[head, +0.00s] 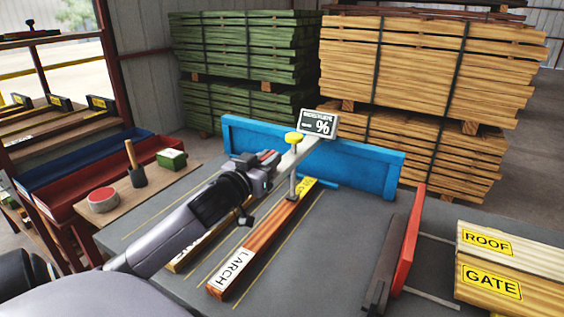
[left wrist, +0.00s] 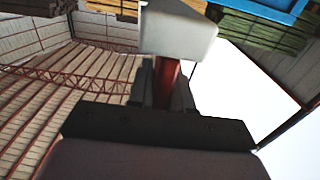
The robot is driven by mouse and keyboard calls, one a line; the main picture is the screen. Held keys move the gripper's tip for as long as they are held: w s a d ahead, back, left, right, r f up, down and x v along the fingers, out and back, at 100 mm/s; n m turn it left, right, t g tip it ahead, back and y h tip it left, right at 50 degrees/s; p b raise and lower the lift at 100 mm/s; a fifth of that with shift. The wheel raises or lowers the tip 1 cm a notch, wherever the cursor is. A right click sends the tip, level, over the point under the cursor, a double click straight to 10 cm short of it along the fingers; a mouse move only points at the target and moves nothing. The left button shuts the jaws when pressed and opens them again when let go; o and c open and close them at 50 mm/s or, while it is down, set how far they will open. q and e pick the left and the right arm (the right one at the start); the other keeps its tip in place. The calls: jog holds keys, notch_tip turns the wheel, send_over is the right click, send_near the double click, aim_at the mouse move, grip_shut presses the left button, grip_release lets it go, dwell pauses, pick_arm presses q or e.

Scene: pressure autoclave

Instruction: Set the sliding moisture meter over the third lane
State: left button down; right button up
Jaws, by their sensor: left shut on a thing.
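The moisture meter has a dark display with a % sign (head: 319,124), a pale arm, a yellow knob (head: 294,138) and a thin rod that reaches down over the board marked LARCH (head: 262,234). Whether the rod touches the board I cannot tell. My left gripper (head: 268,160) is shut on the meter's red grip, at the near end of the pale arm. In the left wrist view the red grip (left wrist: 167,85) stands between the fingers under a pale block (left wrist: 178,30). A second board (head: 184,262) lies left of it, mostly hidden by my arm. My right gripper is not in view.
Yellow lines mark lanes on the grey table (head: 330,240). A blue fence (head: 365,171) closes the back. A red plate (head: 409,240) and dark bar stand at right, before boards marked ROOF and GATE (head: 491,281). A red tin (head: 103,200) and brush pot stand left.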

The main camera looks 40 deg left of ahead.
pick_arm(q)
jog(key=shift+a, duration=0.3)
jog(key=c, duration=1.1)
grip_release()
jog(key=shift+s, duration=0.1)
jog(key=shift+s+d, duration=0.2)
jog(key=shift+s, duration=0.35)
jog(key=shift+b+v, duration=0.3)
jog(key=shift+v, duration=2.7)
